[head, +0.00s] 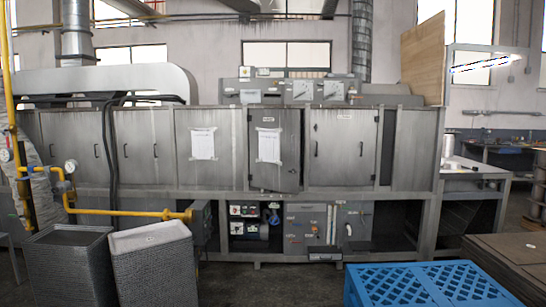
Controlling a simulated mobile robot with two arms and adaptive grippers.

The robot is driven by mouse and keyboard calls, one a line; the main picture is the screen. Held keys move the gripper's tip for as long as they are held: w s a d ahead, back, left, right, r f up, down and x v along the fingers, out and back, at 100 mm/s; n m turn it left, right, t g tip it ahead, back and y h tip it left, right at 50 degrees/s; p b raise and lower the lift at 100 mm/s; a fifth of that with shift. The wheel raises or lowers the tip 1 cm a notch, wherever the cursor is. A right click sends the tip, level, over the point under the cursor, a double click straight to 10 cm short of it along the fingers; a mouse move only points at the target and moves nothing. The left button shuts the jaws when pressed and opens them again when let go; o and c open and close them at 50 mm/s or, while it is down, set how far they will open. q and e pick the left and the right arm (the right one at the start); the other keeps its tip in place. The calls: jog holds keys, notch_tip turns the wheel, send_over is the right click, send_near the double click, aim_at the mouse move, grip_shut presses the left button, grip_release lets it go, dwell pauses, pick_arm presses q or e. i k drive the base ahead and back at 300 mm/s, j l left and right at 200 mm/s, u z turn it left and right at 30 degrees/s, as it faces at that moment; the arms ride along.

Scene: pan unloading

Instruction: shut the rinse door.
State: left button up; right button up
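A dark grey metal door (286,140) with a white paper sheet (269,146) taped on it is set in the middle of a long grey machine (220,115). A small label sits near its top, too small to read, so I cannot confirm from the lettering that this is the rinse door. It looks slightly ajar: its lower edge slants and its right edge stands out from the frame. A small dark handle is near its lower right. The other doors, such as the wide one to its right (343,150), look shut. Neither of my grippers is in view.
A blue plastic pallet (425,284) is at the front right, beside a brown stack (515,262). Dark (68,262) and pale-topped (152,265) crate stacks stand front left, near a yellow pipe (130,212). Open floor lies between the stacks and the pallet.

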aim_at(275, 134)
jog(key=i+u, duration=0.3)
jog(key=i, duration=3.35)
jog(key=j, duration=0.1)
